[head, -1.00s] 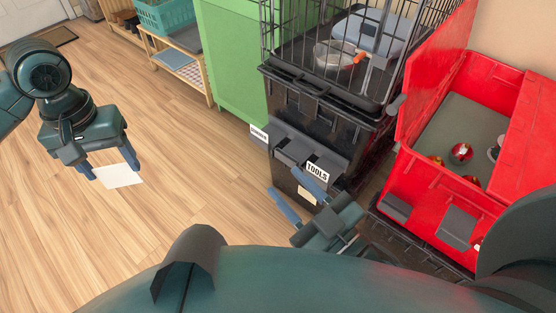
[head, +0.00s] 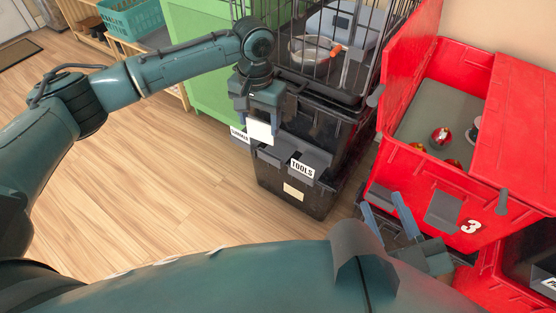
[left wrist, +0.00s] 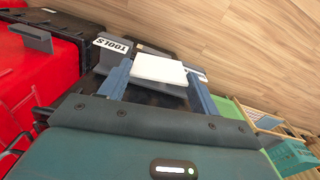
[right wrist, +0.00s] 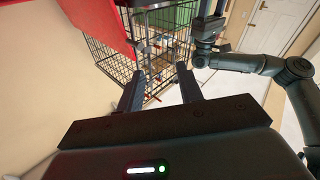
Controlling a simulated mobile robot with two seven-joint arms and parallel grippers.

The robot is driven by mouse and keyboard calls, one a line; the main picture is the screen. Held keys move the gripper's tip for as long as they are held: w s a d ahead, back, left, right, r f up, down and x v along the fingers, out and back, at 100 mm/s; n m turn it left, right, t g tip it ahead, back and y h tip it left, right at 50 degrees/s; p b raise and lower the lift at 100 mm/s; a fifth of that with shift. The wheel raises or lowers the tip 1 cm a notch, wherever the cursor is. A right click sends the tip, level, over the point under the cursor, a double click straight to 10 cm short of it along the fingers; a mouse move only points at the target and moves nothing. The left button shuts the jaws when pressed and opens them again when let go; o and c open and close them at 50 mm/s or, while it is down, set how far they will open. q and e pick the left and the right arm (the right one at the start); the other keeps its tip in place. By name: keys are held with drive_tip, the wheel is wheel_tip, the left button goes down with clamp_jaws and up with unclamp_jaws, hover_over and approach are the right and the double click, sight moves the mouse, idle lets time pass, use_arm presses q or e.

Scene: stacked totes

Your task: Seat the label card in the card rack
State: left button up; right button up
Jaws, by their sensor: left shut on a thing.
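The blank white label card (head: 260,131) is held between the fingers of my left gripper (head: 260,119). It also shows in the left wrist view (left wrist: 158,69), spanning the gap between the two blue fingers. The dark grey card rack (head: 279,157) is on the front of the black tote, with a TOOLS card (head: 302,169) at its right and another printed card (head: 239,135) at its left. The held card overlaps the rack's left part in the head view. I cannot tell whether they touch. My right gripper (head: 385,207) is open and empty in front of the red tote.
A wire cage (head: 318,60) stands on the black totes (head: 267,176). The open red tote (head: 400,165) with several shiny balls is at the right. A green cabinet (head: 200,65) is behind my left arm. The wooden floor at left is clear.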

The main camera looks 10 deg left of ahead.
use_arm(q)
drive_tip(key=m, duration=0.1)
hover_over(270, 161)
wheel_tip(270, 161, down, 3)
drive_tip(key=shift+m, duration=0.3)
drive_tip(key=f+b, duration=0.1)
drive_tip(key=f, duration=0.2)
drive_tip(key=f+b, duration=0.2)
drive_tip(key=f, duration=0.1)
drive_tip(key=f+b, duration=0.1)
drive_tip(key=f, duration=0.3)
drive_tip(key=shift+w+a+f+b, duration=0.1)
drive_tip(key=shift+w+b, duration=0.25)
drive_tip(key=shift+w, duration=0.05)
use_arm(e)
drive_tip(key=shift+w+a+r+m+t, duration=0.2)
drive_tip(key=shift+r+m+t, duration=0.15)
drive_tip(key=shift+m+t, duration=0.2)
use_arm(q)
drive_tip(key=o, duration=0.5)
drive_tip(key=shift+f, duration=0.15)
drive_tip(key=o, duration=0.4)
use_arm(e)
drive_tip(key=shift+f, duration=0.25)
use_arm(q)
drive_tip(key=shift+o, duration=0.2)
